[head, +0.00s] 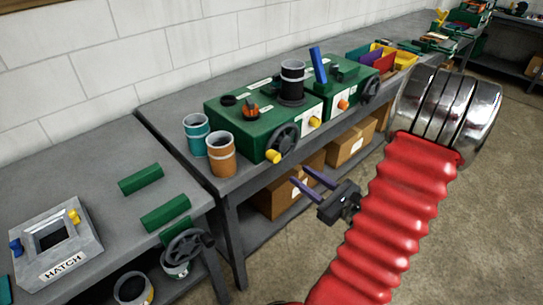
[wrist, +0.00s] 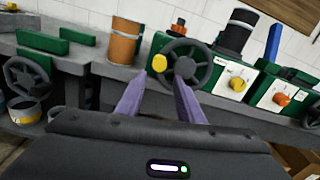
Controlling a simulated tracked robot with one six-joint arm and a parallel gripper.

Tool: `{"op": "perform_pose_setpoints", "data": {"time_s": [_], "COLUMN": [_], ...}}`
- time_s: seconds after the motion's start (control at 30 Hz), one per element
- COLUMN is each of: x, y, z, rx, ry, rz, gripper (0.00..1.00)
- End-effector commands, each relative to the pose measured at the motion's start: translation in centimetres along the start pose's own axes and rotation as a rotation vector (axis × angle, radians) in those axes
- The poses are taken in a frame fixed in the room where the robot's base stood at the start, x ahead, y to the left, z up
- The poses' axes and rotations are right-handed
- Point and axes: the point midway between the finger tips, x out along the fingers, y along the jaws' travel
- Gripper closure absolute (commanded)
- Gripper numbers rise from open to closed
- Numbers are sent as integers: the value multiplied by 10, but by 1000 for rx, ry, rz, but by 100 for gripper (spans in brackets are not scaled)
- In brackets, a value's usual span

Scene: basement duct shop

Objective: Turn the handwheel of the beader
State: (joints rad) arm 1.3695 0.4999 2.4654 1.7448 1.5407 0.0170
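A green machine (head: 243,138) on the middle bench has a dark handwheel (head: 288,137) with a yellow handle knob (head: 272,156) at its front. I cannot read which machine is the beader. A second handwheel (head: 371,89) is on the green machine to the right, and a third (head: 185,246) is at the left bench. My gripper (head: 299,176) is open and empty, in front of the bench and short of the first handwheel. In the wrist view, this handwheel (wrist: 197,59) and its yellow knob (wrist: 159,63) show beyond my fingertips (wrist: 160,80), apart from them.
Teal (head: 196,134) and orange (head: 221,157) cans stand left of the machine. A dark cylinder (head: 291,84) and blue lever (head: 318,66) rise from the machines. Cardboard boxes (head: 274,200) lie on the shelf below. The HATCH block (head: 80,250) sits on the left bench. Floor is open at right.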

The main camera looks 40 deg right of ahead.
Motion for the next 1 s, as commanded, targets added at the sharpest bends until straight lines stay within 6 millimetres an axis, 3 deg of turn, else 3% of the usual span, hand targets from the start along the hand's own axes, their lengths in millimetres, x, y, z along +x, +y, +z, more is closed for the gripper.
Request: {"op": "perform_pose_setpoints", "data": {"time_s": [0.37, 1.0], "x": [19, 91], "y": [1, 2], "z": [0, 0], "rx": [-2, -2], "ry": [0, 0], "rz": [5, 6], "gripper": [66, 66]}}
